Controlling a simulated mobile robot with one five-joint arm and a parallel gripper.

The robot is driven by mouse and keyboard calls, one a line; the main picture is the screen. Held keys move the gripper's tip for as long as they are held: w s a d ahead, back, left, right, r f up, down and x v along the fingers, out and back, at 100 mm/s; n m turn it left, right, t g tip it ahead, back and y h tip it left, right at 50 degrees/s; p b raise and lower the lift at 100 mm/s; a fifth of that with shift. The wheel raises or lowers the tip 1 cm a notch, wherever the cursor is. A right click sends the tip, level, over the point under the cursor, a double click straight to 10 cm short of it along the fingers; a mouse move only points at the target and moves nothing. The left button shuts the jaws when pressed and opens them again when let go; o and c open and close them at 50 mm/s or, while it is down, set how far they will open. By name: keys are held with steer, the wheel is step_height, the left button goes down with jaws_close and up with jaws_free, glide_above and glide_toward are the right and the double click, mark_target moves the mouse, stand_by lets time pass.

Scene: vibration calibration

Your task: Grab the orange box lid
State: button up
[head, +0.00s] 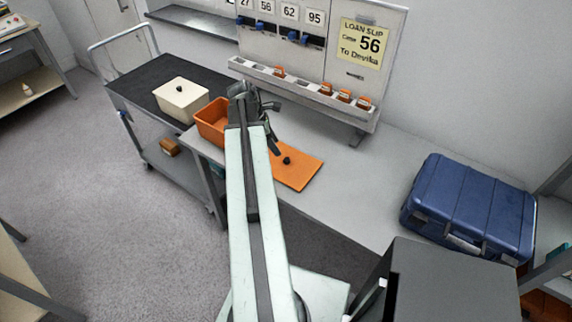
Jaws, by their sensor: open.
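The orange box lid (300,172) lies flat on the grey workbench, with a small black knob (287,160) on top. The open orange box (211,117) stands to its left at the bench's left end, partly hidden by my arm. My gripper (268,108) is open and appears empty, above the bench between the box and the lid, up and left of the knob. My arm covers the lid's left part.
A cream box with a black-knobbed lid (181,98) stands on a dark-topped cart (150,78) at left. A blue case (470,208) sits at the bench's right. Behind is a panel with a ledge (310,92) holding several small orange-brown items. The bench (370,170) between lid and case is clear.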

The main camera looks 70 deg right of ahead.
mark_target(287, 159)
steer(key=b+x, duration=0.2)
steer(key=x, duration=0.1)
steer(key=shift+r+b, duration=0.1)
steer(key=shift+b, duration=0.25)
steer(key=b+x, duration=0.4)
steer(key=x, duration=0.1)
steer(key=shift+s+a+b, duration=0.1)
steer(key=shift+s+b, duration=0.25)
steer(key=shift+s, duration=0.1)
steer(key=shift+r, duration=0.15)
jaws_close()
